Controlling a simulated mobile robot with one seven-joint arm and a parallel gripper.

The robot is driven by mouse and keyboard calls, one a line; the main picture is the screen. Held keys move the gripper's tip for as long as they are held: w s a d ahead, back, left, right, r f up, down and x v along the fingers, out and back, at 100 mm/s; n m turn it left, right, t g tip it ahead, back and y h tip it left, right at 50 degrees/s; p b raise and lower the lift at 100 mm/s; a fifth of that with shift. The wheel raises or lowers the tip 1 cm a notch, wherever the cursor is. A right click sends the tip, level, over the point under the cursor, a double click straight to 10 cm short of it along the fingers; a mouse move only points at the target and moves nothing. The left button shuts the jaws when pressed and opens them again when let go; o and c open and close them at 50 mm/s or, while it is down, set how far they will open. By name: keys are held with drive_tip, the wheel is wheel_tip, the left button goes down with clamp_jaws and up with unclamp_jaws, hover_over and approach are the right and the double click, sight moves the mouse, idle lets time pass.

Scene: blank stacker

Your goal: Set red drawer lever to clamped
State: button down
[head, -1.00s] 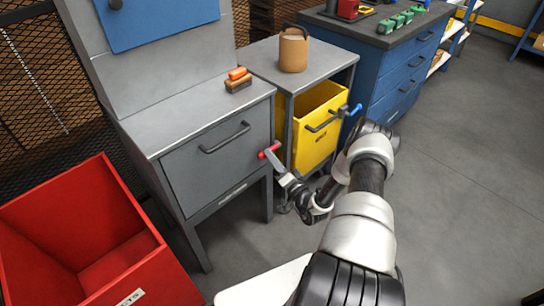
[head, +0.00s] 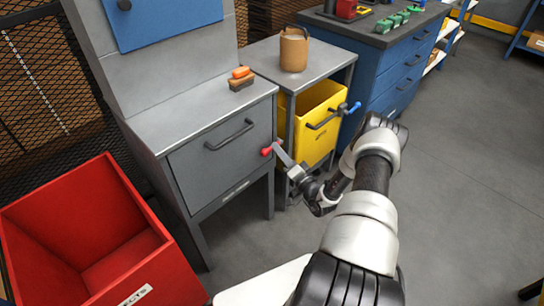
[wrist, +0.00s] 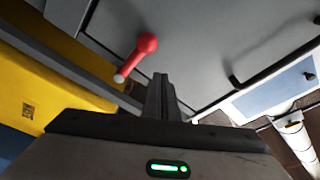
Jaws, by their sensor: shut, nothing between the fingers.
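The red lever (head: 266,152) is on the front of the grey drawer (head: 222,155), near its right edge. Its red knob points out and to the left in the head view. In the wrist view the red lever (wrist: 138,57) shows in full, ahead and slightly left of my fingertips. My gripper (head: 281,153) is shut and empty, with its fingers right beside the lever and covering part of it in the head view. In the wrist view my closed fingers (wrist: 160,88) appear apart from the lever; contact cannot be told.
The drawer's dark handle (head: 229,136) is to the left. A red crate (head: 150,262) stands at front left. Open floor (head: 465,170) lies to the right.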

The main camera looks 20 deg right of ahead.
drive_tip(key=d+p+v, duration=0.1)
drive_tip(key=v, duration=0.9)
drive_tip(key=shift+d, duration=0.35)
drive_tip(key=shift+w, duration=0.1)
